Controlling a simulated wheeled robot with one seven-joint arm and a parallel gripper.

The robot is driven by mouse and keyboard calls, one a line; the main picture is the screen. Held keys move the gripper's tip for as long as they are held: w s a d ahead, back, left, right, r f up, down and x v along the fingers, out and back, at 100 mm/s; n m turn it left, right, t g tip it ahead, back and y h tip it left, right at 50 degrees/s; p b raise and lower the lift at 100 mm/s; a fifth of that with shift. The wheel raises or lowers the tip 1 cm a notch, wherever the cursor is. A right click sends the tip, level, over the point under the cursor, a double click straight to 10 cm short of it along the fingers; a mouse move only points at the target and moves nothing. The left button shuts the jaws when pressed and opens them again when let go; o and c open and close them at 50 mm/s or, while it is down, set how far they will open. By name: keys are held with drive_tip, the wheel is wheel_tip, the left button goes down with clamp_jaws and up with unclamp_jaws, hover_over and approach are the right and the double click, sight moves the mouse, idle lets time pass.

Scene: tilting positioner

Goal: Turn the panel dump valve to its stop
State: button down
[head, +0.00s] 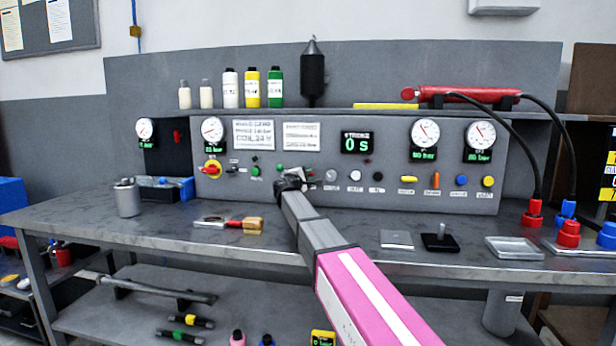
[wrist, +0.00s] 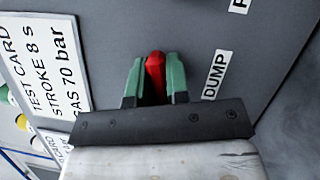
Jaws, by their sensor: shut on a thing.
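The red dump valve handle (wrist: 155,68) is on the grey panel (head: 330,193), beside a white DUMP label (wrist: 215,75). In the wrist view the green fingers of my gripper (wrist: 155,78) stand on either side of the handle and are shut on it. The handle points roughly up and away in that view. In the head view my gripper (head: 287,178) is at the panel's lower middle, and it hides the valve there. How far the handle is turned cannot be told.
A test card (wrist: 45,65) is on the panel. Gauges (head: 426,133), a green-lit display (head: 357,143) and a row of buttons (head: 408,180) surround the arm. A brush-like tool (head: 240,225) lies on the bench (head: 160,231). Red and blue hose fittings (head: 533,212) are at right.

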drive_tip(key=shift+f+m+g, duration=0.15)
drive_tip(key=shift+m+g, duration=0.45)
drive_tip(key=shift+m, duration=0.9)
drive_tip(key=c, duration=1.1)
unclamp_jaws()
drive_tip(key=v, duration=1)
drive_tip(key=shift+s+a, duration=0.15)
drive_tip(key=shift+s, duration=0.25)
